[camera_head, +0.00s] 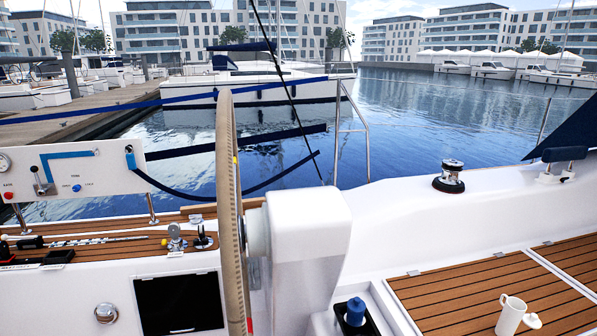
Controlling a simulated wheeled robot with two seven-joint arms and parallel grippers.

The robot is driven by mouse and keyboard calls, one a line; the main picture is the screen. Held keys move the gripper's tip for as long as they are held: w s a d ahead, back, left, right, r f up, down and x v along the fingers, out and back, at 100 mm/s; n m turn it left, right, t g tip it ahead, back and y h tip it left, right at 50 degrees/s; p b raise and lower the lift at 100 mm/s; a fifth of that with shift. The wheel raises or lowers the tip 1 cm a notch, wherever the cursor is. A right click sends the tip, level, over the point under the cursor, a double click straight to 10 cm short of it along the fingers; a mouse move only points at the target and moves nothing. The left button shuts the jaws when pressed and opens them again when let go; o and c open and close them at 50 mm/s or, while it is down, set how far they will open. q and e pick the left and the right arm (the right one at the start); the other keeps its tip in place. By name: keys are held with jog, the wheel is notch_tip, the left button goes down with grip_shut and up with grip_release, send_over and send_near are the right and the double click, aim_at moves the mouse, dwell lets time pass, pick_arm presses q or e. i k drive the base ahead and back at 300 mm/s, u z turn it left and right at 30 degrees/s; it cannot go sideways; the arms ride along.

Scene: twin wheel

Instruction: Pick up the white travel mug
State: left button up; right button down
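A white mug-like cylinder (511,316) stands upright on the brown slatted deck at the bottom right, with what looks like a handle on its upper left. Its lower edge reaches close to the bottom of the picture. A small white rounded piece shows just right of it; I cannot tell whether it is part of the mug. Neither of my grippers is in view, and nothing is seen touching the mug.
The large steering wheel (228,200) and white pedestal (308,245) stand upright in the middle. A blue-topped item (355,312) sits in a dark holder by the pedestal. A winch (449,177) is on the white coaming. The slatted deck (450,290) left of the mug is clear.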

aim_at(507, 316)
jog(key=z, duration=1.6)
